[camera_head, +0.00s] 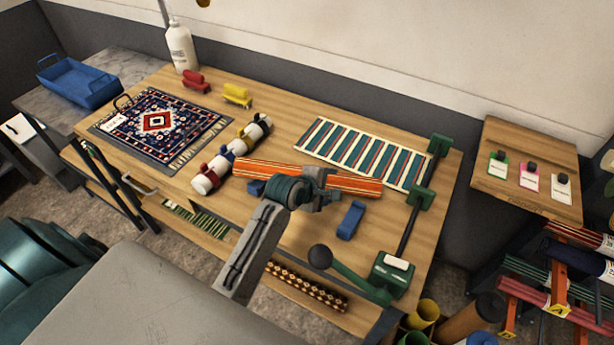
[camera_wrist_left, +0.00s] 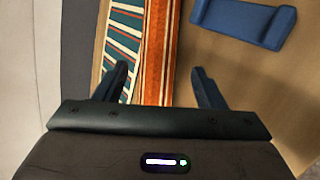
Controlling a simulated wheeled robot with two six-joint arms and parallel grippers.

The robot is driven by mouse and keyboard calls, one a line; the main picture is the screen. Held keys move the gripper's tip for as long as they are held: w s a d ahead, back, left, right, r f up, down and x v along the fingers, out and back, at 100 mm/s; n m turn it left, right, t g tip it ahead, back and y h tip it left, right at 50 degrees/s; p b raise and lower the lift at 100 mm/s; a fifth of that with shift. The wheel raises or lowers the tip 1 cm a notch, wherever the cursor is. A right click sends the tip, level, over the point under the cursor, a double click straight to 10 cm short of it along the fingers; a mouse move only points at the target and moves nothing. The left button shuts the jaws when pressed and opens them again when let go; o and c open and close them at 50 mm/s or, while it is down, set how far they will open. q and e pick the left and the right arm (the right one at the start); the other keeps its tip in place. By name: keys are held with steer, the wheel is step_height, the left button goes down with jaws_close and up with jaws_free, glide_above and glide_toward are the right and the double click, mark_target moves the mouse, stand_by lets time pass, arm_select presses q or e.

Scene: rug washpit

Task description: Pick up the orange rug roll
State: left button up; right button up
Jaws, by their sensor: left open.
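The orange rug roll (camera_head: 355,184), striped with pale and dark lines, lies across the middle of the wooden table. My left gripper (camera_head: 318,182) is over its middle and hides part of it from the head camera. In the left wrist view the roll (camera_wrist_left: 156,50) runs between the two spread fingers of the open left gripper (camera_wrist_left: 160,88), with a gap on each side. The fingers are empty and not closed on the roll. I cannot tell how far down beside the roll the tips reach. My right gripper is not in view.
Blue blocks (camera_head: 351,221) stand by the roll; one shows in the wrist view (camera_wrist_left: 243,22). A striped flat rug (camera_head: 365,152) lies behind. A white roller with coloured clamps (camera_head: 240,146) is left. A green-ended bar (camera_head: 410,215) runs along the right edge.

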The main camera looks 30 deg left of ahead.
mark_target(341, 184)
arm_select(q)
steer(key=x, duration=0.4)
steer(key=shift+p, duration=0.4)
steer(key=shift+w+d+f+p, duration=0.1)
steer(key=shift+w+f+p, duration=0.2)
steer(key=shift+w+p, duration=0.15)
steer(key=p+x, duration=0.1)
steer(key=x, duration=0.2)
steer(key=shift+w+f, duration=0.5)
steer(key=shift+w, duration=0.05)
steer(key=shift+s, duration=0.1)
steer(key=c, duration=1.1)
steer(key=shift+r, duration=0.15)
steer(key=shift+c, duration=0.5)
